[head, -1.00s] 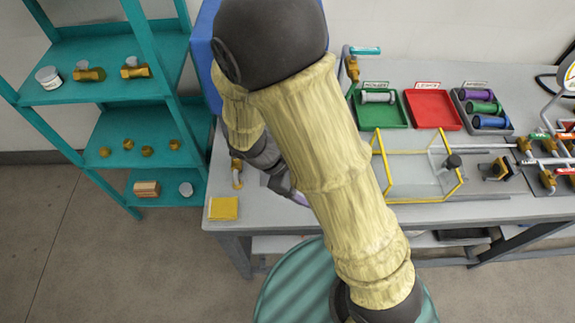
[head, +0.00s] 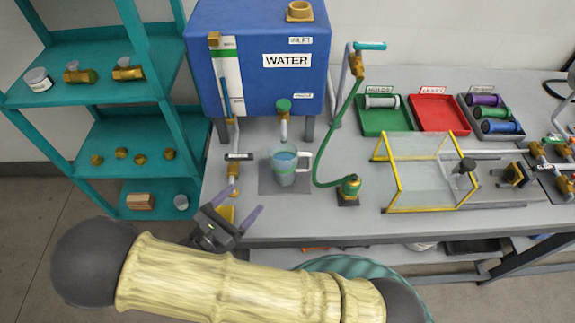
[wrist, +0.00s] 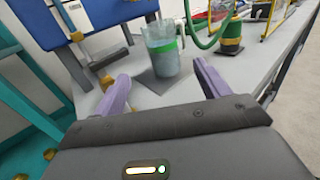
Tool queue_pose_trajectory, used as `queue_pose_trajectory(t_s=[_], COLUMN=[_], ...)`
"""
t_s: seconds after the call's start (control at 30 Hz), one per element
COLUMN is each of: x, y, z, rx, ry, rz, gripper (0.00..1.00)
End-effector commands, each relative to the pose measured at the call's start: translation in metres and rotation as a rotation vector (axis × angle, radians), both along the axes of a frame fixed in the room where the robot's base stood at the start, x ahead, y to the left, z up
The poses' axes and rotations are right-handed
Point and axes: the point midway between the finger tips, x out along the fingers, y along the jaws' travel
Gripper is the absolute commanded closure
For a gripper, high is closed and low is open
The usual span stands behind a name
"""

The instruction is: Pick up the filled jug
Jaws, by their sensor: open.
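The filled jug (head: 285,165) is clear, with bluish water and a green band. It stands upright on a dark square mat (head: 266,184) under the green-handled tap (head: 283,108) of the blue water tank. The jug also shows in the wrist view (wrist: 163,52), ahead of and between my fingers, its handle (wrist: 181,30) toward the right. My gripper (head: 244,204) is open and empty, with purple fingers, near the table's front edge, left of and in front of the jug. In the wrist view my gripper (wrist: 160,82) does not touch the jug.
The blue tank (head: 258,60) stands behind the jug. A green hose (head: 328,150) runs down to a green and brass fitting (head: 349,188) right of the jug. Brass pipework (head: 234,172) stands to the left. A yellow-framed clear guard (head: 425,175) is farther right.

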Motion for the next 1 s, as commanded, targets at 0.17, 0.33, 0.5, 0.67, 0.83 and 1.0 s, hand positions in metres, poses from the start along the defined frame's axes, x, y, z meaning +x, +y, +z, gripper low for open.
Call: queue_pose_trajectory(t_s=[0.17, 0.33, 0.5, 0.67, 0.83, 1.0], x=[0.007, 0.029, 0.052, 0.073, 0.087, 0.088], y=[-0.007, -0.028, -0.048, -0.065, -0.076, -0.076], z=[0.001, 0.002, 0.001, 0.002, 0.000, 0.000], rx=[-0.001, -0.002, -0.001, 0.000, 0.001, 0.002], ry=[0.001, 0.001, 0.002, 0.001, 0.002, 0.002], rz=[-0.003, -0.011, -0.014, -0.009, -0.004, -0.002], gripper=[0.25, 0.25, 0.25, 0.25, 0.25, 0.25])
